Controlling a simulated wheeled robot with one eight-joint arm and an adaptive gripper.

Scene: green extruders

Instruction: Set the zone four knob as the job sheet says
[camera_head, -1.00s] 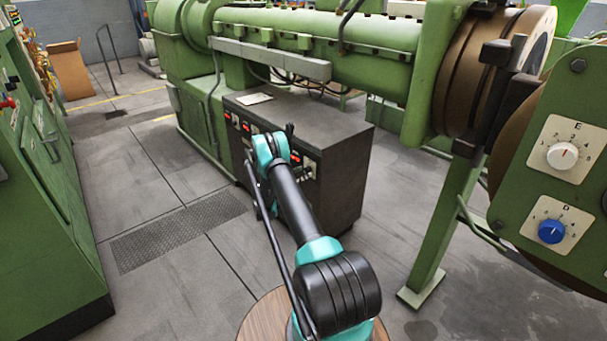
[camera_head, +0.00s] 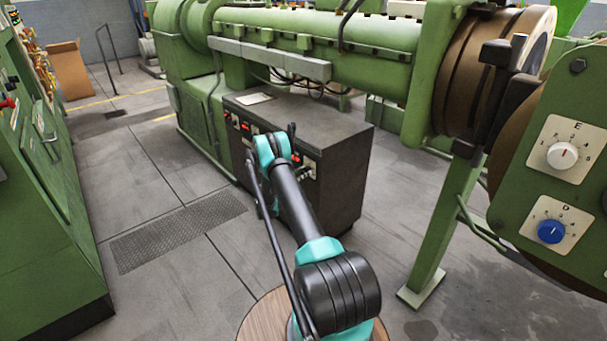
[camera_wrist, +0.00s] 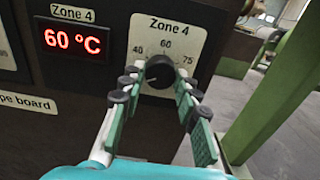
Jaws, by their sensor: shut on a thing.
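The zone four knob (camera_wrist: 160,72) is a round black dial on a white plate (camera_wrist: 185,36) marked Zone 4, with 40, 60 and 75 around it. My gripper (camera_wrist: 160,78) has its fingertips on either side of the knob and is shut on it. The fingers partly cover the lower plate, and I cannot make out the pointer clearly. The Zone 4 display (camera_wrist: 73,41) left of it reads 60 °C in red. In the head view my arm hides the knob. A pale sheet (camera_head: 254,98) lies on the dark cabinet; its writing is unreadable.
The dark control cabinet (camera_head: 335,150) stands below the green extruder barrel (camera_head: 370,50). A green machine (camera_head: 40,215) stands at the left. Knobs E (camera_head: 562,155) and D (camera_head: 551,231) are on a green panel at the right. Floor is open between them.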

